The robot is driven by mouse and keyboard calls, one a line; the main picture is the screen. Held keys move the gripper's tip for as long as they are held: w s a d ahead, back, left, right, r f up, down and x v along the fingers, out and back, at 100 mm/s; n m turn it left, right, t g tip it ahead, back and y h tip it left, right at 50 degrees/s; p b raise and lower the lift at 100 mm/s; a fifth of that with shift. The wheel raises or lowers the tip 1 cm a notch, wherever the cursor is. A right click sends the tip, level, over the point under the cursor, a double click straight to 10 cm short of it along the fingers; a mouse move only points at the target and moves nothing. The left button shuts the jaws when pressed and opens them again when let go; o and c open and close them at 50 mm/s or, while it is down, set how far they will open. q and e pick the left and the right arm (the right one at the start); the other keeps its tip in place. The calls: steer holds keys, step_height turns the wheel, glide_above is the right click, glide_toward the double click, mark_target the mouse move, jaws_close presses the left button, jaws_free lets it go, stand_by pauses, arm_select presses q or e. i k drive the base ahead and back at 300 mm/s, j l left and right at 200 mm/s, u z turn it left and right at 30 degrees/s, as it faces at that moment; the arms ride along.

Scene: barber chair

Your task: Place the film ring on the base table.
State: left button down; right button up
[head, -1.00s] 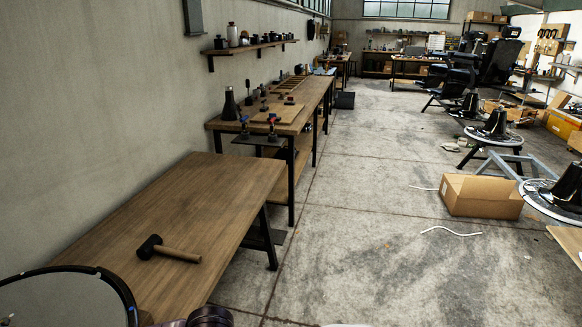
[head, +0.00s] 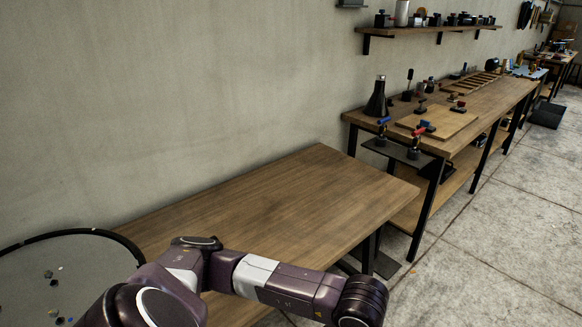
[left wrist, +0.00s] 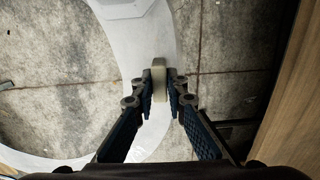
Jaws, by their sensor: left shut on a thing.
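The film ring appears in the left wrist view as a wide, flat white band (left wrist: 103,30), curving from the top down to the lower left. A cream block (left wrist: 159,78) sits on the band between the fingertips. My left gripper (left wrist: 159,88) is shut on the ring at this block, and the ring is over the concrete floor. In the head view my left arm reaches in from the bottom left, but its gripper is below the picture. A bare wooden table (head: 285,195), which may be the base table, stands beyond the arm against the wall. My right gripper is out of sight.
A wooden edge (left wrist: 297,105) runs along the right of the left wrist view. A workbench (head: 478,112) with tools and bottles stands behind the bare table. A black-rimmed grey disc (head: 50,262) with small specks is at lower left. Open floor (head: 500,240) lies to the right.

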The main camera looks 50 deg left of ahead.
mark_target(300, 198)
steer(key=i+l+u, duration=0.15)
steer(key=i+u, duration=0.35)
steer(key=i+l+u, duration=0.3)
steer(key=i+u, duration=0.2)
steer(key=i+l+u, duration=0.35)
steer(key=l+u, duration=0.15)
